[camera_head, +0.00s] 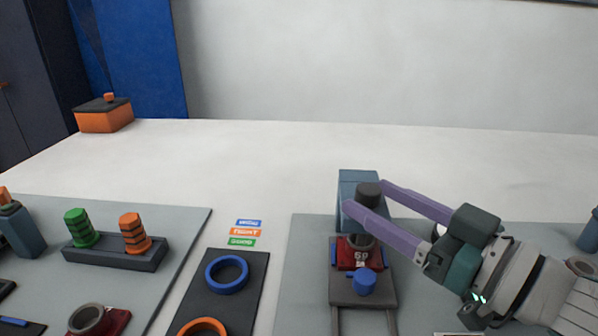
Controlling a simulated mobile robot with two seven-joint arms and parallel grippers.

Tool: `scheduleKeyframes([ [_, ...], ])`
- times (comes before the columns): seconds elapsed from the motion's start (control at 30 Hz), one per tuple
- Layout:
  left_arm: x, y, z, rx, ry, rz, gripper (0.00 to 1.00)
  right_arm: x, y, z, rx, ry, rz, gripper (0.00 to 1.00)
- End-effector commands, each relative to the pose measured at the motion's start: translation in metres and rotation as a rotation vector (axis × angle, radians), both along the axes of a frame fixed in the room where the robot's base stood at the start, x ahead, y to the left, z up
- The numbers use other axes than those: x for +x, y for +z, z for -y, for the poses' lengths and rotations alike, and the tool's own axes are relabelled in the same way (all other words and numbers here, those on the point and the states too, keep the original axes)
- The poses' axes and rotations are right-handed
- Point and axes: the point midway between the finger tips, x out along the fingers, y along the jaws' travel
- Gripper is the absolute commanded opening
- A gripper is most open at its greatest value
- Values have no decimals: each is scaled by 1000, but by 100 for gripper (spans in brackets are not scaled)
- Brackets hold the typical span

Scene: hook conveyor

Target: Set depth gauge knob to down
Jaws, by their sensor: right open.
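A gauge-like device stands on the right grey mat. It has a blue-grey upright block (352,180) with a dark round knob or cylinder (368,188) at its front. Below is a red block (347,254) marked with white figures and a dark ring on top, on a grey sled with a blue knob (364,283). Which part is the depth gauge knob is not certain. My right gripper (366,194) reaches in from the right, open, its two purple fingers on either side of the dark cylinder. Contact cannot be told. My left gripper is not in view.
A dark tray (256,262) holds a blue ring (227,274) and an orange ring (203,328). A rack (115,256) with green and orange threaded plugs stands on the left mat. Coloured labels (246,232) lie between the mats. An orange box (104,119) sits far left.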

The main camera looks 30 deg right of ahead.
Motion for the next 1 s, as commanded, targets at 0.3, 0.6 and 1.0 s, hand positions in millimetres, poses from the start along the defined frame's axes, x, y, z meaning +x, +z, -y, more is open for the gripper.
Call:
scheduleKeyframes([
  [0.3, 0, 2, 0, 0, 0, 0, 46, -44, -1, 11, 0, -1, -2, 69],
  [0.6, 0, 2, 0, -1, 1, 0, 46, -47, 0, 11, 0, -1, 1, 69],
  [1.0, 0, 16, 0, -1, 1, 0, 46, -42, 11, 14, -16, -58, -36, 69],
])
